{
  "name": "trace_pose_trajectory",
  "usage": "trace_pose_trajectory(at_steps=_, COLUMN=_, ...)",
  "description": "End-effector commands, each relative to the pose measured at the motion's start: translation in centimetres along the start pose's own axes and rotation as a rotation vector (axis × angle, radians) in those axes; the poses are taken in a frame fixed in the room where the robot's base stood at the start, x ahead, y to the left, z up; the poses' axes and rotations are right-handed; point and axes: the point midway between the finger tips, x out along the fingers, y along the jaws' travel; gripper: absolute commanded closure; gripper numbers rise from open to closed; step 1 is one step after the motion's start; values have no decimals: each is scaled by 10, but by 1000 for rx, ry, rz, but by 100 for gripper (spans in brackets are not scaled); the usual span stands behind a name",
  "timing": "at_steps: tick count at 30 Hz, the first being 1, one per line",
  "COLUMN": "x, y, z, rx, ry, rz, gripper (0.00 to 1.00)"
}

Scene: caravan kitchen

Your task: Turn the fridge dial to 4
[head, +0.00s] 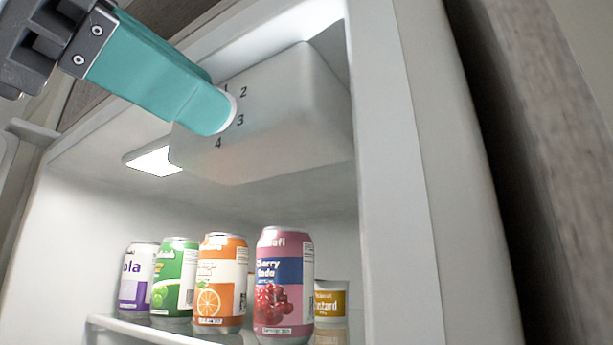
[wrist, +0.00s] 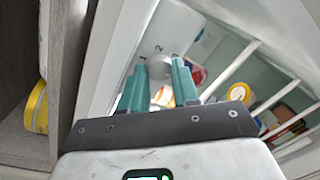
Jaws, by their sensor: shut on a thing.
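The white fridge dial (head: 231,108) sits on the white housing (head: 297,100) at the top inside the open fridge. The numbers 1, 2, 3 and 4 curve around the dial's right and lower side in the head view. My gripper (head: 208,115) has teal fingers and is shut on the dial, coming in from the upper left. The fingers hide most of the dial there, and I cannot tell which number it points to. In the wrist view the dial (wrist: 159,67) shows between the two fingertips of my gripper (wrist: 158,70).
Below the housing, a purple-and-white can (head: 137,275), a green can (head: 175,280), an orange can (head: 220,283), a cherry can (head: 284,285) and a mustard jar (head: 331,305) stand on the shelf. The fridge's right wall edge (head: 385,150) is close by. Wire racks (wrist: 275,100) show in the wrist view.

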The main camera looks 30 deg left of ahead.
Motion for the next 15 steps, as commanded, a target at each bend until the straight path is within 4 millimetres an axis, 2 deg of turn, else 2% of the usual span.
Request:
trace_pose_trajectory(at_steps=6, x=0, y=0, z=0, rx=84, ry=6, rz=1, gripper=100)
trace_pose_trajectory(at_steps=15, x=0, y=0, z=1, rx=119, ry=8, rz=1, gripper=100)
